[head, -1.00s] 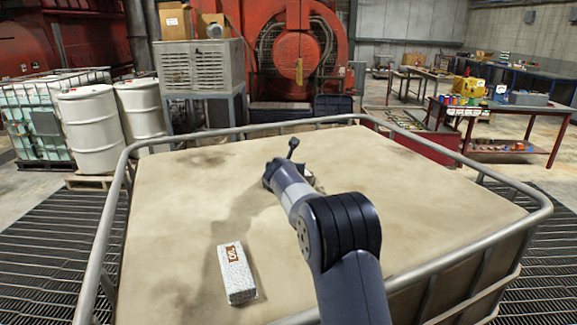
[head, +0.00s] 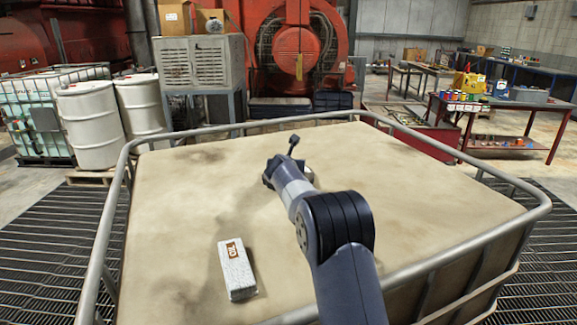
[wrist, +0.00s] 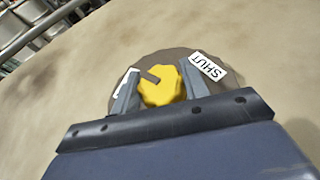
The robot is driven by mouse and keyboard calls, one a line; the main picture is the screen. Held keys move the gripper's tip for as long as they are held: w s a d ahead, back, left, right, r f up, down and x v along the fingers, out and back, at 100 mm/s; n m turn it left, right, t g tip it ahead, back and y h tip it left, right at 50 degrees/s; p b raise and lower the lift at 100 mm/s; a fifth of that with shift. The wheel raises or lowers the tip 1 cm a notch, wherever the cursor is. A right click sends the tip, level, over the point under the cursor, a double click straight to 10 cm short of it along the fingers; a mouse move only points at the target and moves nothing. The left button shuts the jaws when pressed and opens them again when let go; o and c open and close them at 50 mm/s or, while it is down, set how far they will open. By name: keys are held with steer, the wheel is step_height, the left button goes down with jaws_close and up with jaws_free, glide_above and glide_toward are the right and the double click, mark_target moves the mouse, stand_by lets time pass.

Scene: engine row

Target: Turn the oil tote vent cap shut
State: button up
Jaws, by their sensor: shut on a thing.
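The oil tote's broad cream top (head: 400,200) fills the middle of the head view. The yellow vent cap (wrist: 162,92) sits on a dark round plate (wrist: 150,64) in the wrist view. My gripper (wrist: 160,84) is shut on the cap, with one finger on each side. A dark pointer bar on the cap points to the upper left, toward a white label (wrist: 129,79) partly hidden by the left finger. A white SHUT label (wrist: 208,67) lies to the cap's right, beyond the right finger. In the head view my arm hides the cap.
A grey tube rail (head: 105,235) runs around the tote's edge. The rest of the top is clear. White drums (head: 90,125) and a workbench (head: 500,110) stand beyond.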

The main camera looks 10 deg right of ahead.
steer(key=shift+c, duration=1)
steer(key=shift+m+g+h, duration=0.4)
steer(key=shift+m+h, duration=0.3)
steer(key=shift+a+r+m+g+h+p, duration=0.15)
steer(key=shift+m+g+h+p, duration=0.25)
steer(key=shift+m+h, duration=0.3)
steer(key=m+g+h+p, duration=0.1)
steer(key=m+h+p, duration=0.1)
steer(key=p, duration=0.1)
steer(key=shift+r+p, duration=0.1)
steer(key=shift+p, duration=0.2)
steer(key=shift+f+m+g+h+p, duration=0.2)
steer(key=shift+m+g+h+p, duration=0.65)
steer(key=shift+m+p, duration=0.2)
steer(key=shift+m+g+h+p, duration=0.35)
steer(key=shift+m+g, duration=0.1)
steer(key=shift+g, duration=0.1)
